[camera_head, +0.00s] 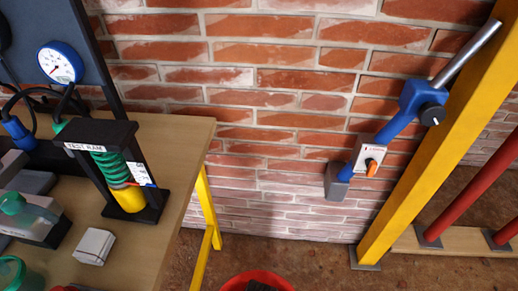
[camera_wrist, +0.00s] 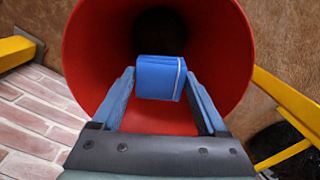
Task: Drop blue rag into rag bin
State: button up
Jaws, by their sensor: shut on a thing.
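The blue rag (camera_wrist: 161,80) is a folded, box-like bundle with a thin white stripe near its right side. My gripper (camera_wrist: 159,74) is shut on it, with a finger at each side. In the wrist view both are seen against the open mouth of the red rag bin (camera_wrist: 85,45), whose inside is dark towards the bottom. I cannot tell whether the rag is below the rim. In the head view only the top of the red bin (camera_head: 230,284) shows at the bottom edge, with a small dark shape in it that I cannot make out. The rag is not seen there.
A wooden table (camera_head: 180,130) with yellow legs stands left of the bin, carrying the test ram (camera_head: 112,165), a white box (camera_head: 94,246) and other items. A brick wall (camera_head: 270,100) is behind. A yellow post (camera_head: 425,140) stands to the right. Brown floor (camera_head: 320,265) shows between.

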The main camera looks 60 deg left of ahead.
jog(key=o, duration=1.1)
jog(key=shift+r, duration=0.1)
notch_tip(320, 180, up, 13)
jog(key=p, duration=0.5)
